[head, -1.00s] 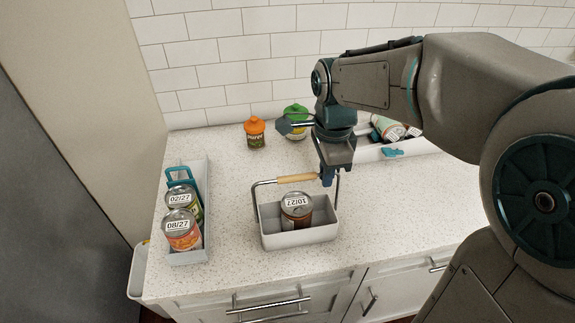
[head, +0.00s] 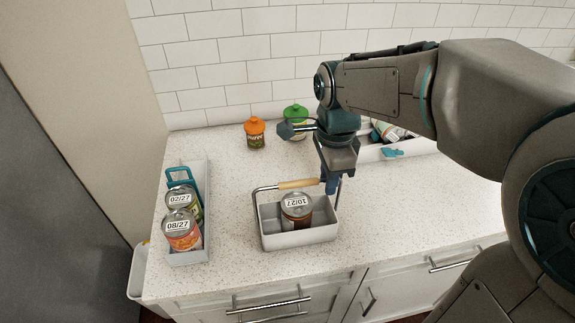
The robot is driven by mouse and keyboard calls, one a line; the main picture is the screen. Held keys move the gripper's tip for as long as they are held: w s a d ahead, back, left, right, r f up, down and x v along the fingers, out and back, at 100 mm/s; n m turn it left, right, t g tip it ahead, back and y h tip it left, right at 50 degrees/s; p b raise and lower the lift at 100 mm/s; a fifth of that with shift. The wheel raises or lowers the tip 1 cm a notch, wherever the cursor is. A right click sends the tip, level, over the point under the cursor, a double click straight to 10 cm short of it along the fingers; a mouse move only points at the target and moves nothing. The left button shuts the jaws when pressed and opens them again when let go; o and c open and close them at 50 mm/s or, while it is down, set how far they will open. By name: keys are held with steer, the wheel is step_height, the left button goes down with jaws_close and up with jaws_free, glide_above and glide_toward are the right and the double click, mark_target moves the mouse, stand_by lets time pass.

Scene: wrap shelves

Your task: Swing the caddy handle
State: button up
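The caddy (head: 297,240) is a light grey open box on the countertop. It holds a can (head: 297,209) with a lid marked 10/27. Its handle (head: 296,184), a metal bail with a wooden grip, stands raised above the box. My gripper (head: 332,187) points down at the right end of the handle, by the bend of the metal. The fingers overlap the metal there, and I cannot tell whether they touch it or how far apart they are.
A grey bin (head: 204,235) at left holds cans marked 02/27 and 08/27. An orange-lidded jar (head: 255,132) and a green-lidded jar (head: 296,117) stand behind. A white bin (head: 372,153) with items lies back right. Counter between left bin and caddy is clear.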

steer(key=shift+r+p, duration=2.75)
steer(key=shift+r, duration=0.7)
steer(key=s+d+n+t, duration=0.3)
steer(key=s+d+n, duration=0.7)
steer(key=n, duration=0.5)
steer(key=shift+d+f+t, duration=0.2)
steer(key=shift+d+t, duration=0.2)
steer(key=shift+d, duration=0.25)
